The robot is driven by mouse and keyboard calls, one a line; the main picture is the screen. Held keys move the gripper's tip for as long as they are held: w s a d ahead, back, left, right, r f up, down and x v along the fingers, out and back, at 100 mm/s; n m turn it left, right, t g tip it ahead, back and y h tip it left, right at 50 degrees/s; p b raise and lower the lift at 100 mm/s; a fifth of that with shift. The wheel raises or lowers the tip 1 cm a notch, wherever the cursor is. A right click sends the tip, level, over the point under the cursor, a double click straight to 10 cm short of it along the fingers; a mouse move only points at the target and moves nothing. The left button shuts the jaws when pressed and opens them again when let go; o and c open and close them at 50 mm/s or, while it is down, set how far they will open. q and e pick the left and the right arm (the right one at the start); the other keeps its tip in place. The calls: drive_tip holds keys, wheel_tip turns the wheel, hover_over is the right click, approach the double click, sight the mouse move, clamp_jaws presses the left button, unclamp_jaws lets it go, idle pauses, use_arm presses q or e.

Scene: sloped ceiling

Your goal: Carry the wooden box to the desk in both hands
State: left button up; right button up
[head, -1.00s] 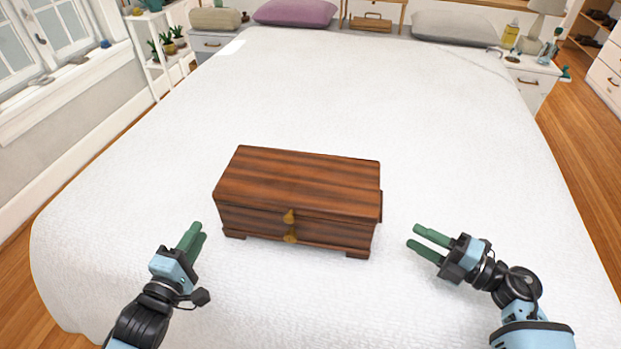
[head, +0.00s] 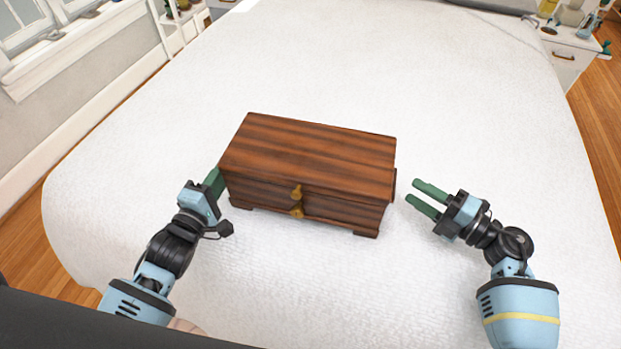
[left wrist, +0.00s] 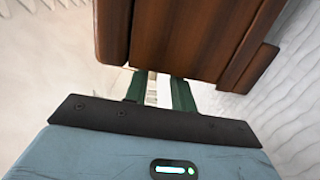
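The wooden box (head: 310,152), dark striped brown with brass clasps on its front, sits upright on the white bed. My left gripper (head: 214,183) is at the box's left end, fingers pointing at it; whether they touch cannot be told. The left wrist view shows the left gripper (left wrist: 160,90) with a gap between its green fingers, their tips hidden by the box (left wrist: 195,40). My right gripper (head: 421,196) is open and empty, a short gap from the box's right end, its fingers pointing toward the box.
The bed (head: 330,75) has wide clear room around the box. A white nightstand (head: 570,55) with small items stands at the far right. A window (head: 50,35) and wall line the left side. Wooden floor (head: 600,110) shows at both sides. The desk is not identifiable.

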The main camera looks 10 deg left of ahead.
use_arm(q)
drive_tip(key=shift+w+d, duration=0.2)
drive_tip(key=shift+w, duration=0.85)
drive_tip(key=shift+w+d, duration=0.15)
drive_tip(key=shift+w, duration=0.9)
use_arm(e)
drive_tip(key=shift+x, duration=2.1)
use_arm(q)
clamp_jaws()
use_arm(e)
drive_tip(key=c, duration=0.6)
clamp_jaws()
drive_tip(key=shift+d, duration=0.1)
use_arm(q)
drive_tip(key=shift+r, duration=0.3)
use_arm(e)
drive_tip(key=shift+w+r, duration=0.1)
drive_tip(key=shift+r, duration=0.2)
